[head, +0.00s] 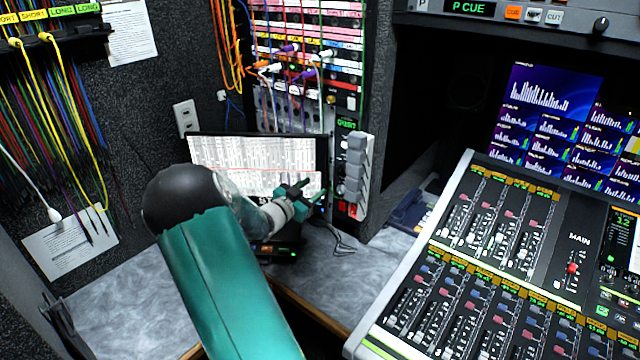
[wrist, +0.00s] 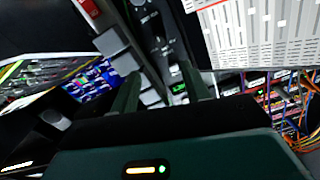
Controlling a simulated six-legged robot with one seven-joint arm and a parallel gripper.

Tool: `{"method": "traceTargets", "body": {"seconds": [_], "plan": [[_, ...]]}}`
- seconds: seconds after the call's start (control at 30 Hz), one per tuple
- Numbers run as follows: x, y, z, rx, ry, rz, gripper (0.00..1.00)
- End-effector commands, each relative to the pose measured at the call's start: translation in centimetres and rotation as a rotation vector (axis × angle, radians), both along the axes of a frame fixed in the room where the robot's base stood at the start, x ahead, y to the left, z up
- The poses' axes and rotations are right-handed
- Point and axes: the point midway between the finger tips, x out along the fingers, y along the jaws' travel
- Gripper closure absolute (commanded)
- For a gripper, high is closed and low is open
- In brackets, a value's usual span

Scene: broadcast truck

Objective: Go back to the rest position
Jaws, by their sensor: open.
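My teal arm reaches from the bottom of the head view toward the back corner of the desk. My gripper (head: 304,196) is in front of the right part of a lit monitor (head: 225,152), close to a grey button panel (head: 354,175). In the wrist view my gripper (wrist: 160,85) shows two dark green fingers standing apart with nothing between them. The grey keys (wrist: 112,45) of the panel and the monitor (wrist: 265,35) lie beyond the fingers. My forearm hides part of the desk and the monitor's lower left.
A large mixing console (head: 500,270) fills the right side. A patch bay (head: 305,60) with many cables is behind the monitor. Cables hang from a rack (head: 50,15) at the left. Grey desk top (head: 125,295) is bare left of my arm.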

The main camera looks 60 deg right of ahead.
Motion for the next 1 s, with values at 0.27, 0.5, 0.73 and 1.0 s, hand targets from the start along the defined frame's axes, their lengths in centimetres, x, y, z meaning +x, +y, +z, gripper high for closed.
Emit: {"method": "traceTargets", "body": {"seconds": [0.27,0.5,0.73,1.0], "plan": [[0.1,0.4,0.0,0.0,0.0,0.0,0.54],[0.1,0.4,0.0,0.0,0.0,0.0,0.54],[0.4,0.6,0.1,0.01,-0.006,0.013,0.54],[7.7,6.3,2.4,0.219,-0.093,0.325,0.54]]}}
